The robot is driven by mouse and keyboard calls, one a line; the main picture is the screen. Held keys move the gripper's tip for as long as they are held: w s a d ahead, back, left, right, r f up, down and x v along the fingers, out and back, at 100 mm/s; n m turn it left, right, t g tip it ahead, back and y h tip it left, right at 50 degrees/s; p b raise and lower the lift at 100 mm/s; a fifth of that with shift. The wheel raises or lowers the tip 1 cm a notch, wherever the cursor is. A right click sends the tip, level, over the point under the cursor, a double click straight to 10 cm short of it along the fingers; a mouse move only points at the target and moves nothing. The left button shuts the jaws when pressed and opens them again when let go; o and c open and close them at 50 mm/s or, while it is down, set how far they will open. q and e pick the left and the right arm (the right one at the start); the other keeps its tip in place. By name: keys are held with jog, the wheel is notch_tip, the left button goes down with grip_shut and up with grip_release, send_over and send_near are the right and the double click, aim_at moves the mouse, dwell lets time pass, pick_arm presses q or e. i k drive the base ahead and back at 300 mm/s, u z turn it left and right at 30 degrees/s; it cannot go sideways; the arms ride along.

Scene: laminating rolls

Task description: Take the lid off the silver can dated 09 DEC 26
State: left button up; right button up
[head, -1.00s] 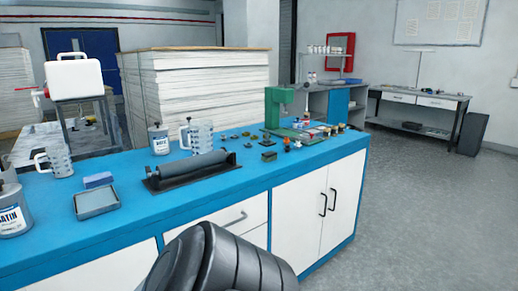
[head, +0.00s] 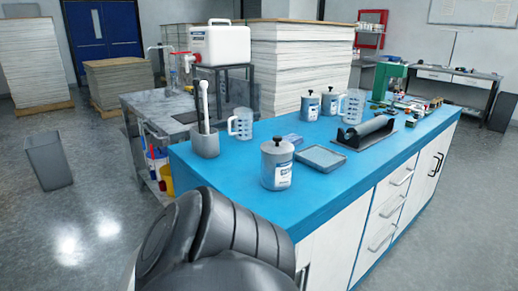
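Three silver cans with black-knobbed lids stand upright on the blue bench top (head: 345,170). The nearest can (head: 277,172) is at the bench's near left end, its white label facing me. Two more cans stand farther back: one can (head: 309,108) and, just right of it, another can (head: 329,104). All three lids appear to be on. The dates on the labels are too small to read, so I cannot tell which can is dated 09 DEC 26. Neither gripper is in view; only a dark grey arm part of mine shows at the bottom.
Near the cans are a grey tray (head: 320,157), measuring jugs (head: 241,124) (head: 353,105), a roller on a black base (head: 363,133) and a grey pot with rods (head: 204,142). A grey bin (head: 48,162) stands on the left floor. Open floor lies left of the bench.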

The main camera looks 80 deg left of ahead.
aim_at(276, 147)
jog(key=u, duration=0.05)
jog(key=k, duration=0.05)
jog(key=u, duration=1.4)
